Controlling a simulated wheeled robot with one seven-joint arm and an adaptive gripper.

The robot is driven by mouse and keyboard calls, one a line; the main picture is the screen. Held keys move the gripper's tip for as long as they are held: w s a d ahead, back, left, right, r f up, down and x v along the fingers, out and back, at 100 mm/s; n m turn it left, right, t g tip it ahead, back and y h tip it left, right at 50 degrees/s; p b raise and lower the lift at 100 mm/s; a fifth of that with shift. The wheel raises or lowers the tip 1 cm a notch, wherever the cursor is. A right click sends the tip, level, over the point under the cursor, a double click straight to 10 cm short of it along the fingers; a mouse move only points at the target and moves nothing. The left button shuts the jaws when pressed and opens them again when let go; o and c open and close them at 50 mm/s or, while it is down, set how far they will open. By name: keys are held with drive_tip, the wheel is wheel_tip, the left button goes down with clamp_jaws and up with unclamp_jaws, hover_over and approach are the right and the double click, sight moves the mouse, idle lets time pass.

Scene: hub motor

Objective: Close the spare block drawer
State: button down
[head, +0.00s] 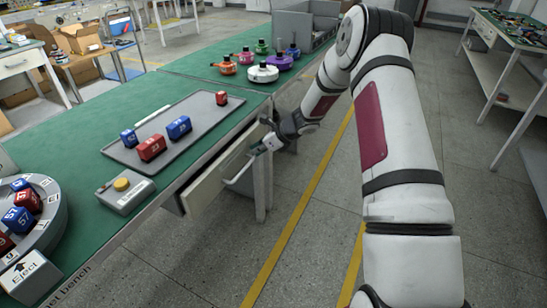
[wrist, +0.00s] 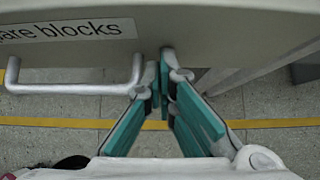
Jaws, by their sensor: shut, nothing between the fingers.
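The spare block drawer (head: 208,187) is a pale panel under the front edge of the green bench. Its label (wrist: 62,32), partly cut off, reads "are blocks" in the wrist view. A pale bar handle (wrist: 80,88) sticks out from the front and also shows in the head view (head: 238,178). My gripper (head: 257,149) is at the drawer's right part. In the wrist view my gripper (wrist: 165,62) has its teal fingers shut and empty, just right of the handle's right end. The tips are close to the drawer front; I cannot tell if they touch. How far the drawer stands out is unclear.
On the bench, a grey tray (head: 187,129) holds red and blue blocks. A grey box with a yellow button (head: 122,184) and a round block holder (head: 48,222) stand nearby. Coloured motors (head: 262,72) stand farther back.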

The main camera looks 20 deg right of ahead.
sight(248, 146)
drive_tip(key=w+a, duration=0.2)
drive_tip(key=shift+w+a, duration=0.15)
drive_tip(key=shift+w, duration=0.25)
drive_tip(key=shift+r, duration=0.1)
